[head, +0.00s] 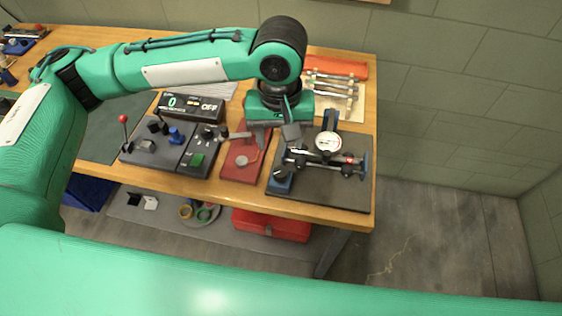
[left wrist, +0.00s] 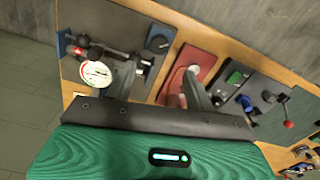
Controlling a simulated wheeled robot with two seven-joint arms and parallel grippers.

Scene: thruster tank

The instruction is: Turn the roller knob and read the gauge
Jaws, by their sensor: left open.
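The gauge (head: 328,142) is a round white dial on a dark fixture plate (head: 325,194); its needle is too small to read. It also shows in the left wrist view (left wrist: 96,74). A horizontal rod with a red ring (head: 349,159) runs beside the gauge. A blue block (head: 281,182) stands at the plate's near left corner; in the left wrist view it carries a dark round knob (left wrist: 158,43), which may be the roller knob. My left gripper (head: 267,143) is open and empty above the gap between the plate and a red board. My right gripper is out of view.
The red board (head: 235,171) with a round silver disc lies left of the plate. A control box (head: 198,160) and a display reading 0 and OFF (head: 190,106) stand farther left. Tools lie on a tray (head: 336,101) behind. A red case (head: 271,224) sits below the table.

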